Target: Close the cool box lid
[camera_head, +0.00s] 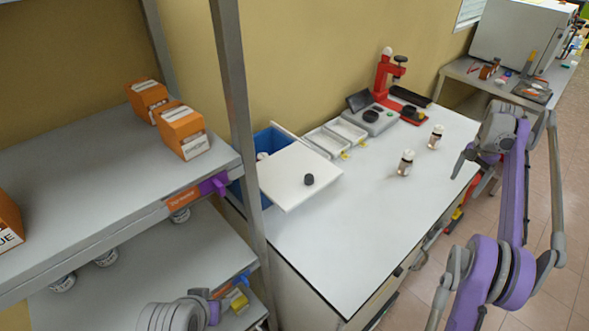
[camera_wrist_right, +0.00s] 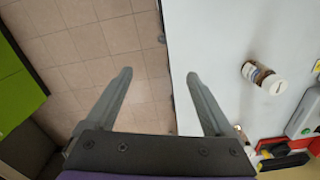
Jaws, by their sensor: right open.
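The cool box (camera_head: 268,139) is blue and stands at the back left of the white table, partly hidden by the shelf post. Its white lid (camera_head: 285,168) has a black knob (camera_head: 309,179). The lid sits askew, reaching out over the table, and part of the blue inside shows behind it.
White trays (camera_head: 345,132), a scale (camera_head: 371,117) and a red device (camera_head: 386,75) are at the back. A shelf unit (camera_head: 100,165) with orange boxes (camera_head: 181,132) stands at left. The front table area is clear.

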